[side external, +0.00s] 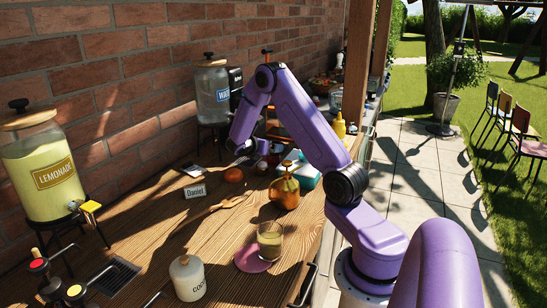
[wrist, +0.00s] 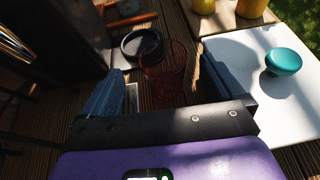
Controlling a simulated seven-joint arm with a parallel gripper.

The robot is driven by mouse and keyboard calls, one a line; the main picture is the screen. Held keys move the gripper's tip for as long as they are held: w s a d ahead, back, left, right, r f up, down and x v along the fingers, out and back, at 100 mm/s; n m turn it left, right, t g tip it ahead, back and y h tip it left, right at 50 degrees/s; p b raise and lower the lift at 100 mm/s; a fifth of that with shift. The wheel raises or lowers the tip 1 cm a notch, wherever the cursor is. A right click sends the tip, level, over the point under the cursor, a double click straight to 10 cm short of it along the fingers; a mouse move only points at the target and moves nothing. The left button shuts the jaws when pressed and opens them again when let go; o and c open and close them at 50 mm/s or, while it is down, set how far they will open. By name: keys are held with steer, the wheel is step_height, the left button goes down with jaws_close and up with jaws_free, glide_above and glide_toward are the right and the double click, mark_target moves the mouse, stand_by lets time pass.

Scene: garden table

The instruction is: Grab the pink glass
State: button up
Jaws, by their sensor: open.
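A clear pink-red glass (wrist: 164,72) stands upright on the dark slatted table in the wrist view. My gripper (wrist: 161,66) is open, with one blue-grey finger to the left of the glass and one to its right. The glass shows in the gap ahead of the palm; I cannot tell how far it reaches between the fingers. No contact shows. In the side external view my wrist reaches down behind the orange jar (side external: 285,188), and I cannot make out the glass or the fingertips there.
A dark round dish (wrist: 141,44) lies just behind the glass. A white surface with a teal knob (wrist: 284,61) is close on the right. The drink dispenser marked lemonade (side external: 45,165), a name card (side external: 195,191) and a glass on a pink coaster (side external: 249,260) stand nearer the side camera.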

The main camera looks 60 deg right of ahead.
steer(key=shift+x, duration=2.7)
steer(key=shift+s+a+f, duration=0.15)
steer(key=c, duration=1.1)
